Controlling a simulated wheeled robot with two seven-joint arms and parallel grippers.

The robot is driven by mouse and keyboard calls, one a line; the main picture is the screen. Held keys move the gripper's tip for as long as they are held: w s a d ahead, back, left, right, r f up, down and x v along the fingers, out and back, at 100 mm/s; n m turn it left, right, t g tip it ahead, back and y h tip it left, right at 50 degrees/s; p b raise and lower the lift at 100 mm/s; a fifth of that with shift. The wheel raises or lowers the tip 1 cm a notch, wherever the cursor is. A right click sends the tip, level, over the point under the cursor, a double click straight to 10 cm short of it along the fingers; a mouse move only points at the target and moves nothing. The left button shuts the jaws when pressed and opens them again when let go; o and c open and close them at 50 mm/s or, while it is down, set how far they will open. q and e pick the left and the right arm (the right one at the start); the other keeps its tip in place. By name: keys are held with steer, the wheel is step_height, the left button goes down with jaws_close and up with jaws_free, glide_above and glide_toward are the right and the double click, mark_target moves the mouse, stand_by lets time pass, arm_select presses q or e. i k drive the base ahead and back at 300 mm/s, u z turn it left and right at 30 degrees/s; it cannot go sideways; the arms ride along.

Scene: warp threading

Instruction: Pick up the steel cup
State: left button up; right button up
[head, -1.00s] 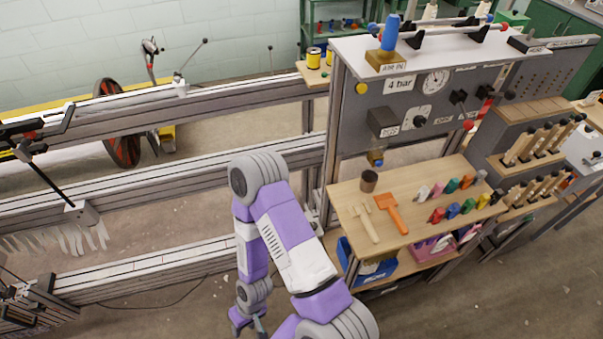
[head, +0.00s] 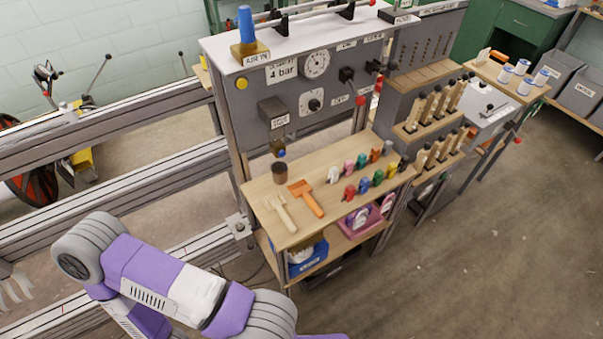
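A small grey metallic cylinder (head: 388,147), which looks like the steel cup, stands at the back right of the wooden shelf top (head: 330,160), behind the coloured pieces. A dark brown cup (head: 280,173) stands at the shelf's back left; it does not look like bare steel. One of my purple and grey arms crosses the lower left, its elbow left of the bench. Neither gripper shows in the head view, so both are apart from the cylinder as far as I can see.
A pale wooden comb (head: 281,213) and an orange one (head: 306,198) lie on the shelf, with several coloured pieces (head: 362,187) right of them. The grey gauge panel (head: 300,95) rises behind. Wooden-handled tools (head: 436,106) stand at right. The floor (head: 500,240) at right is clear.

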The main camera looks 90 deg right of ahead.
mark_target(279, 170)
steer(key=k, duration=0.9)
steer(key=z, duration=0.35)
